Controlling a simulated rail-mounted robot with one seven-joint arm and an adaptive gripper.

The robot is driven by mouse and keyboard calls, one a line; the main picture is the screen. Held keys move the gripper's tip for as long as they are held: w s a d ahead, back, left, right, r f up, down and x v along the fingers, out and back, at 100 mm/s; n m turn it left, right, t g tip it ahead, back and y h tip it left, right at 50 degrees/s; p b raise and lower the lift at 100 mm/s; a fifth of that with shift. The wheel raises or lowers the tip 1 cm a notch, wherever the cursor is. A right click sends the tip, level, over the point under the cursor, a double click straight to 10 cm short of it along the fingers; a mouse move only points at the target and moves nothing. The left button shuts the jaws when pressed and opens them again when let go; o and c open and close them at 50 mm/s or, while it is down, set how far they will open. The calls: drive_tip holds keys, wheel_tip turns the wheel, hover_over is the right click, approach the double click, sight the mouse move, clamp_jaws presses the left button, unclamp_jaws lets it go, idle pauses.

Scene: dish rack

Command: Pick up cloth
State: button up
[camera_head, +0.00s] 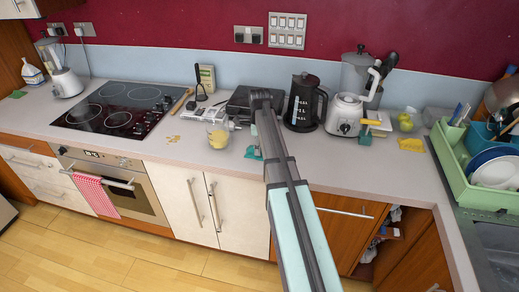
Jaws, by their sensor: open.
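My gripper (262,98) is at the far end of my arm, over the counter in front of a flat black appliance (238,104). It is open, and I see nothing held in it. Several things could be the cloth. A small yellow cloth-like piece (411,145) lies flat on the counter at the right, well away from my gripper. A red-and-white checked towel (97,194) hangs from the oven handle at the left. A small teal piece (252,153) lies by the counter's front, partly hidden behind my arm.
A glass jug (218,136) stands left of my arm. A black kettle (304,104) and a white blender base (345,115) stand to its right. A green dish rack (480,195) with dishes is at the far right. A black hob (115,110) is at the left.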

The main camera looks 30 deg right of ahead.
drive_tip(key=shift+f, duration=0.3)
clamp_jaws()
wheel_tip(320, 180, up, 20)
drive_tip(key=b, duration=0.4)
drive_tip(key=shift+b, duration=0.4)
drive_tip(key=shift+w, duration=0.1)
